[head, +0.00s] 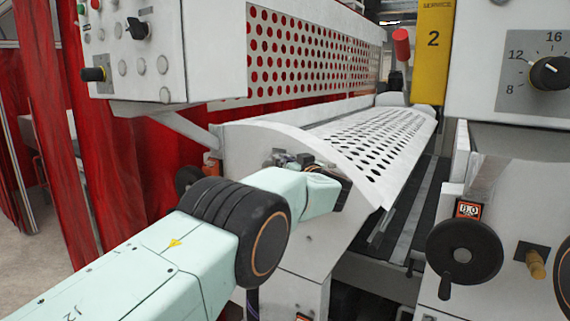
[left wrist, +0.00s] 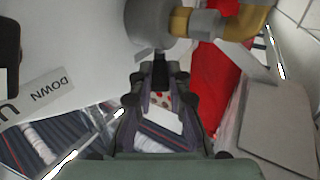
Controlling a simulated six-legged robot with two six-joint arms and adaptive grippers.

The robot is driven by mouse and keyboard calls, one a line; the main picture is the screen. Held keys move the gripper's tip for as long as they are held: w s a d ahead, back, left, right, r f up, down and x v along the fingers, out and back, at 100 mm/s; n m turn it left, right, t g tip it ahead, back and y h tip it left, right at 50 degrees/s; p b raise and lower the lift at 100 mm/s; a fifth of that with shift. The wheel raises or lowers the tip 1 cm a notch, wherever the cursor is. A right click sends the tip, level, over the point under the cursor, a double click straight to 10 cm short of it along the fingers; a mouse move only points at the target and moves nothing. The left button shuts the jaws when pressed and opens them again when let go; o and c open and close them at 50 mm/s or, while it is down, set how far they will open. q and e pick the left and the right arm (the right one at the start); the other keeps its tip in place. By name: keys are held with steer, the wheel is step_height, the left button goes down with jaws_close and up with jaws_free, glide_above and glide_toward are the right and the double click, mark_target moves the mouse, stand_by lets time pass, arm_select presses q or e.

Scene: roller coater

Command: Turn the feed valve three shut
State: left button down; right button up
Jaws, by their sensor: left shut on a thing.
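My left gripper (head: 290,160) reaches the near end of the white roller guard in the head view, largely hidden behind my own arm. In the left wrist view the dark fingers of my gripper (left wrist: 160,78) are closed together just under a grey round fitting (left wrist: 178,24). How far the valve is turned cannot be told. My right gripper is not in view.
The perforated white guard (head: 385,140) lies right of my gripper. A control box (head: 165,50) hangs above left. A black handwheel (head: 465,252) and a brass knob (head: 536,264) are at the right. Red curtains (head: 120,150) hang behind. A DOWN label (left wrist: 50,90) shows in the wrist view.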

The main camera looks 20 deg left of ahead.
arm_select(q)
steer(key=shift+w+d+r, duration=0.15)
steer(key=shift+r, duration=0.1)
stand_by(0.5)
steer(key=c, duration=1.3)
jaws_free()
steer(key=shift+f, duration=0.15)
step_height(320, 180, up, 10)
steer(key=shift+f, duration=0.1)
